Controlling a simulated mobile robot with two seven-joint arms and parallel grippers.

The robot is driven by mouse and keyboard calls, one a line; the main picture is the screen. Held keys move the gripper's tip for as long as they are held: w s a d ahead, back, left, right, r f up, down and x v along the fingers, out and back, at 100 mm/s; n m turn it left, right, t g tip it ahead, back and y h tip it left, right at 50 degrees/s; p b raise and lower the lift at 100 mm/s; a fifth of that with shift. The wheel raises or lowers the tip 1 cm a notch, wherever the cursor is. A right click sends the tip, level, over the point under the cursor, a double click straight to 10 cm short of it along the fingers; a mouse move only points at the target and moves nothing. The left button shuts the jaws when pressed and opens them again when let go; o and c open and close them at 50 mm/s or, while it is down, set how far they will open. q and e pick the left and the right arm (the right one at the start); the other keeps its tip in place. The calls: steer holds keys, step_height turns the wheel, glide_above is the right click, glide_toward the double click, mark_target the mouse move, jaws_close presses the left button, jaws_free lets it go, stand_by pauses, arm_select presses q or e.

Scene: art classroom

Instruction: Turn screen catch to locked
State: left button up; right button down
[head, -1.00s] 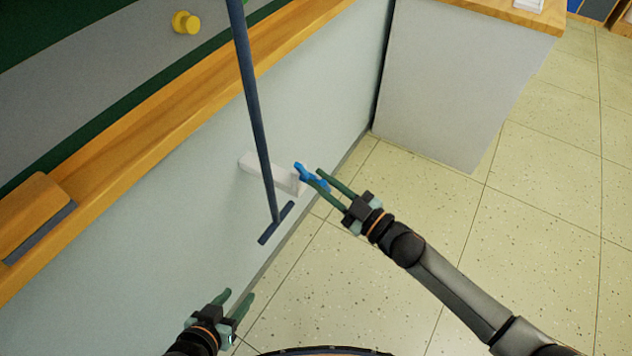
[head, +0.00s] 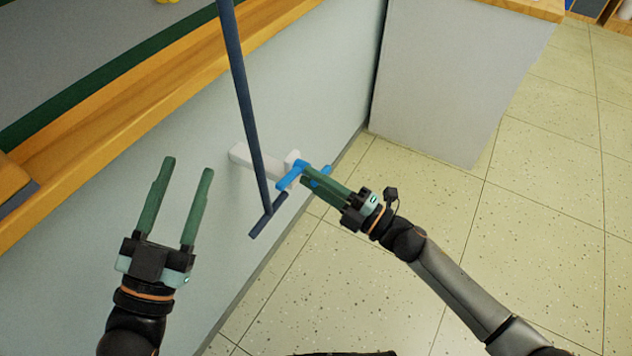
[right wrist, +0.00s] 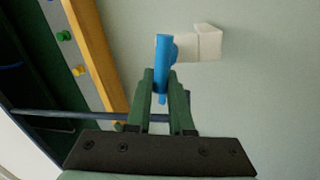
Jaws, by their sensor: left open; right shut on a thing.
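The blue screen catch (head: 291,176) sits at the end of a white block (head: 262,163) on the pale wall. My right gripper (head: 308,176) is shut on the blue catch, coming from the right. In the right wrist view the catch (right wrist: 163,52) stands upright between the fingertips, beside the white block (right wrist: 207,43). A dark blue pole (head: 247,110) with a short crossbar at its foot passes in front of the white block. My left gripper (head: 188,165) is open and empty in front of the wall, left of the pole.
A wooden ledge (head: 165,90) runs along the wall below a green and grey board. A grey cabinet (head: 430,85) with a wooden top stands at the back right. The tiled floor (head: 520,230) to the right is clear.

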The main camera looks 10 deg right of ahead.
arm_select(q)
steer(key=s+d+r+m+t+h+b, duration=0.1)
steer(key=s+r+m+h, duration=0.4)
steer(key=r, duration=0.3)
steer(key=shift+s+h, duration=0.35)
steer(key=shift+h, duration=0.55)
arm_select(e)
steer(key=n, duration=0.1)
steer(key=n+g, duration=0.1)
steer(key=n, duration=0.1)
steer(key=shift+f+n+y, duration=0.3)
steer(key=shift+f+y, duration=0.05)
steer(key=shift+y, duration=0.05)
steer(key=c, duration=0.8)
jaws_free()
steer(key=shift+d, duration=0.1)
steer(key=shift+s+d, duration=0.25)
arm_select(q)
steer(key=w+f+n+y, duration=0.1)
steer(key=w+f+y, duration=0.1)
steer(key=w+f+n+y, duration=0.1)
steer(key=y, duration=0.1)
steer(key=shift+w+a+f+n, duration=0.1)
steer(key=shift+a+f+n, duration=0.15)
steer(key=shift+f+n, duration=0.05)
arm_select(e)
steer(key=v, duration=1.1)
steer(key=shift+s+d, duration=0.2)
steer(key=shift+d, duration=0.05)
